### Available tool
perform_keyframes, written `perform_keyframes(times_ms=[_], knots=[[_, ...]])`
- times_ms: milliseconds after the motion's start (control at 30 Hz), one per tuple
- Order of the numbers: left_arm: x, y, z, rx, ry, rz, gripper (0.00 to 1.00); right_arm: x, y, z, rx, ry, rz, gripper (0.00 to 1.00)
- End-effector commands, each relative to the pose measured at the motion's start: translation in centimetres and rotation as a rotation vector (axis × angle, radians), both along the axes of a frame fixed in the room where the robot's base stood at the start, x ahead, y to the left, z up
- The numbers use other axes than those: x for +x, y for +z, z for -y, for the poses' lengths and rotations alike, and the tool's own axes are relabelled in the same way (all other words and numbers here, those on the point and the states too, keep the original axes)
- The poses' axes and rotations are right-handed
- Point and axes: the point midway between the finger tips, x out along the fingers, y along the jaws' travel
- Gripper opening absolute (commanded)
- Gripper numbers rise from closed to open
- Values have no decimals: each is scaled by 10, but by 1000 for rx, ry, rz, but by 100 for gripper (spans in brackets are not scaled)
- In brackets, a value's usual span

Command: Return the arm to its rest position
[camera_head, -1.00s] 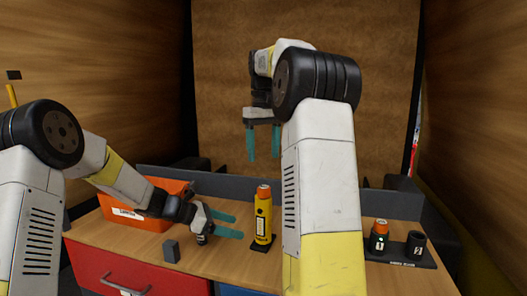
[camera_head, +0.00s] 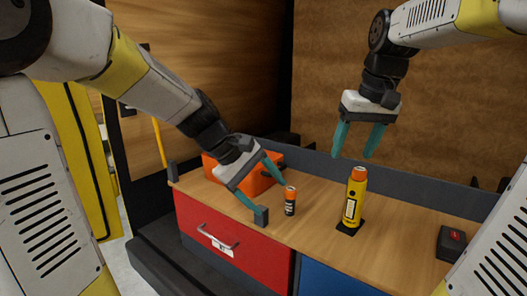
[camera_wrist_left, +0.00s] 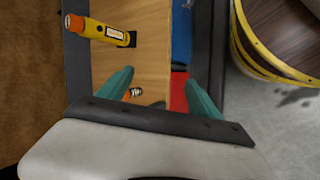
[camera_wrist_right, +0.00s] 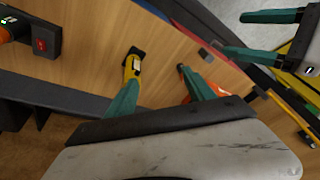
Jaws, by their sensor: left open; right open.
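My left gripper (camera_head: 270,196) is open and empty, low over the left part of the desk. A small orange-topped black canister (camera_head: 290,201) stands upright on the desk just right of its fingertips; part of it also shows in the left wrist view (camera_wrist_left: 135,92). A small grey block (camera_head: 261,216) is at the lower fingertip; I cannot tell whether they touch. My right gripper (camera_head: 354,156) is open and empty, raised with fingers pointing down, above and behind the yellow extinguisher (camera_head: 354,198). The extinguisher stands upright on a dark base.
An orange bin (camera_head: 258,183) sits behind the left gripper. A dark box with a red button (camera_head: 452,242) is at the desk's right. A dark rail (camera_head: 400,183) runs along the back. Red (camera_head: 225,243) and blue (camera_head: 335,282) drawer fronts are below. The desk's middle front is clear.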

Motion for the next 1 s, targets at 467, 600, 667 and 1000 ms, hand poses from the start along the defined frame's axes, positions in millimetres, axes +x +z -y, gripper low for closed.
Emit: perform_keyframes(times_ms=[467, 600, 667, 1000], knots=[[-102, 24, -118, 467, -348, 484, 74, -105, -63, -52, 94, -33, 193, 62], [-119, 24, -138, 562, -412, 553, 74, -122, -79, -59, 111, -41, 226, 62], [-123, 23, -143, 587, -430, 569, 74, -127, -84, -61, 115, -44, 236, 62], [-126, 22, -148, 614, -448, 585, 74, -131, -88, -63, 121, -48, 243, 62]])
